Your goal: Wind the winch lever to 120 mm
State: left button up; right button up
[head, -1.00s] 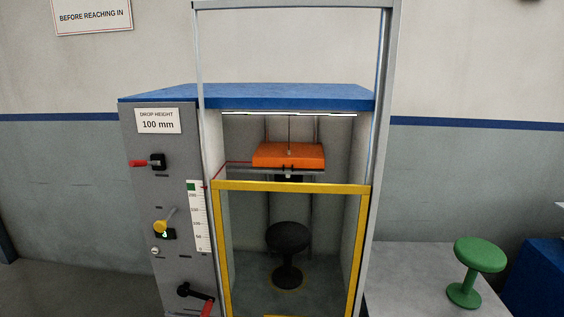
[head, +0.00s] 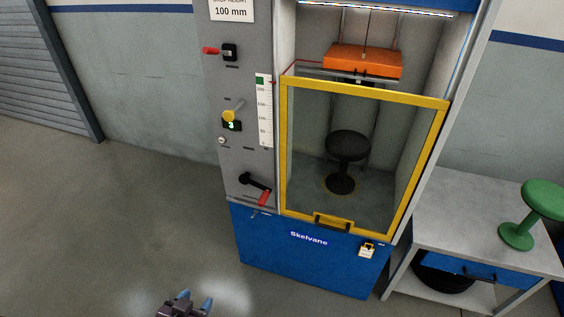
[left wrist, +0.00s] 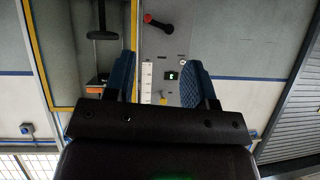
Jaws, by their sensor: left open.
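The winch lever (head: 256,187), a black crank arm with a red grip, is low on the grey panel of the test cabinet; its grip points down and right. It also shows in the left wrist view (left wrist: 158,23), beyond the fingers. An upright white scale (head: 264,108) is above it, with a small red pointer near its top; the exact reading is too small to tell. The orange weight (head: 363,61) hangs high inside, over a black stool (head: 347,160). My left gripper (head: 194,300), with blue fingertips, is open and empty, left of and below the lever, well apart from it.
A red-handled lever (head: 219,51), a yellow knob (head: 230,115) and a sign reading 100 mm (head: 231,10) are on the panel. A yellow-framed guard (head: 366,92) covers the chamber's lower front. A bench (head: 470,215) with a green stool (head: 530,212) stands right. Floor at left is clear.

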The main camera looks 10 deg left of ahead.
pick_arm(q)
jog(key=w+t+b, duration=0.3)
jog(key=w+b, duration=0.4)
jog(key=w, duration=0.3)
jog(key=t+h+b, duration=0.2)
jog(key=t+b, duration=0.1)
jog(key=b, duration=1.5)
send_near(260, 206)
jog(key=w, duration=0.3)
jog(key=w+b, duration=0.1)
jog(key=w, duration=0.2)
jog(key=w+d+b, duration=0.1)
jog(key=w, duration=0.3)
jog(key=shift+r, duration=0.1)
jog(key=shift+w+r, duration=0.15)
jog(key=shift+w, duration=0.5)
pick_arm(e)
notch_tip(260, 206, down, 22)
jog(key=a+n+g, duration=0.1)
jog(key=a+n, duration=0.1)
jog(key=shift+w+g+y, duration=0.3)
jog(key=shift+y, duration=0.1)
jog(key=shift+f, duration=0.1)
pick_arm(q)
grip_shut()
